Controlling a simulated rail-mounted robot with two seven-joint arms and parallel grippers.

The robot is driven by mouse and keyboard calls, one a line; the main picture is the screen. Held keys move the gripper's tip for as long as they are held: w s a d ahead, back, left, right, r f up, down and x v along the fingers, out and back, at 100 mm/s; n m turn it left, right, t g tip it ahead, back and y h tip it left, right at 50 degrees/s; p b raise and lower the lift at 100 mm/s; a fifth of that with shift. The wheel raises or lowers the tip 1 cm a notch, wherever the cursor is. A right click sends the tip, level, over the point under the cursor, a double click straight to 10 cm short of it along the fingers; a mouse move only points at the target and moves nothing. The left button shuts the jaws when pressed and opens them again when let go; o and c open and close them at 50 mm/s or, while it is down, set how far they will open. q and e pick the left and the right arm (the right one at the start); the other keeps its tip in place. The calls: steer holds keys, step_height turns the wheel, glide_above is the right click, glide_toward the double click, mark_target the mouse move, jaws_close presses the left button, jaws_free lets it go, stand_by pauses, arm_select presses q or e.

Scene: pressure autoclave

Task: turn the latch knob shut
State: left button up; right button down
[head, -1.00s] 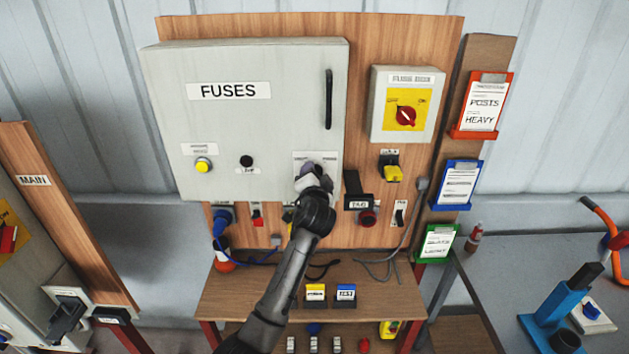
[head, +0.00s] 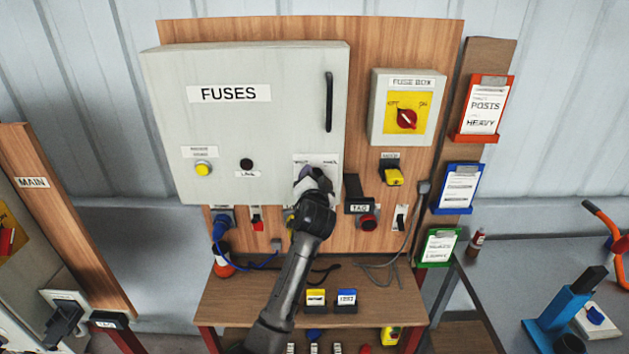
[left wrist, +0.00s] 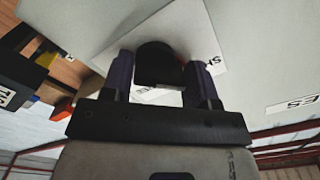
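The FUSES cabinet (head: 250,125) is a pale grey box on a wooden board, with its door closed. The black latch knob (left wrist: 158,65) sits over a white label plate (left wrist: 205,52) at the cabinet's lower right. My left gripper (left wrist: 160,78) has one dark finger on each side of the knob, and both look to touch it. In the head view my left gripper (head: 311,178) covers the knob, so its angle is hidden there. The plate (head: 317,160) shows above the gripper, its words partly covered. My right gripper is in no view.
A yellow button (head: 203,169) and a black button (head: 246,164) are left of the gripper. A black TAG holder (head: 358,207) and a red button (head: 368,222) are close on its right. The cabinet's black handle (head: 329,100) stands above. A wooden shelf (head: 240,305) lies below.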

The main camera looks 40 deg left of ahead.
arm_select(q)
steer(key=shift+o, duration=1.7)
steer(key=shift+d, duration=0.1)
steer(key=v, duration=1.3)
steer(key=shift+s+b, duration=0.3)
steer(key=shift+d, duration=0.15)
